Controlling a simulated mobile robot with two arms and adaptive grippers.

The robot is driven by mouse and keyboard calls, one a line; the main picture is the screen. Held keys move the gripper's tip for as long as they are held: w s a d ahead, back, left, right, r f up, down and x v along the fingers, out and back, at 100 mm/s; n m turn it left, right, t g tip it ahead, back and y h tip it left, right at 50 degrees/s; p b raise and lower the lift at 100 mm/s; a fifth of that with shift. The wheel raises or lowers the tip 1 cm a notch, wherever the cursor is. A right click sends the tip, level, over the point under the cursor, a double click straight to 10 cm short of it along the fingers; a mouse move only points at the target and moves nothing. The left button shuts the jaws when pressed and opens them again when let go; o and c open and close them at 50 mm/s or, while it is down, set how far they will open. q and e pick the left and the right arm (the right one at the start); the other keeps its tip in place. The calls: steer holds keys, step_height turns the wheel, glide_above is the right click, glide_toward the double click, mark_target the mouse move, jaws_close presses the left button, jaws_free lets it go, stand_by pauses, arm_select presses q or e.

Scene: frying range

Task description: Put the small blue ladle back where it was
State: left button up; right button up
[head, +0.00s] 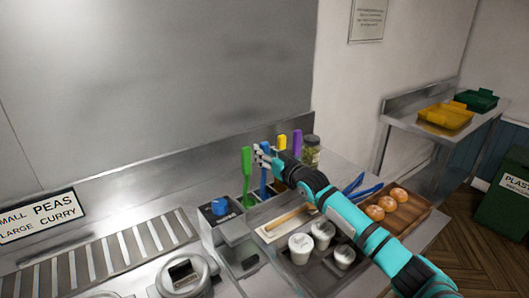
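The small blue ladle (263,184) shows as an upright blue handle in the row of coloured handles behind the counter trays. Its lower end is hidden. My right gripper (264,156) comes in from the right, with its fingers close around the upper part of the blue handle. It looks shut on it. A green handle (246,170) stands just left of the blue one. A yellow handle (281,143) and a purple handle (297,144) stand to the right, behind my gripper. My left gripper is not in view.
A glass jar (311,152) stands right of the handles. Blue tongs (365,191) lie nearby. A box with a blue knob (220,206) stands to the left.

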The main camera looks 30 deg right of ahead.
steer(key=o, duration=0.4)
steer(key=s, duration=0.4)
steer(key=s+d+b, duration=0.1)
steer(key=s, duration=0.3)
steer(key=s+b, duration=0.1)
steer(key=s, duration=0.3)
steer(key=shift+d+r, duration=0.1)
steer(key=shift+d, duration=0.2)
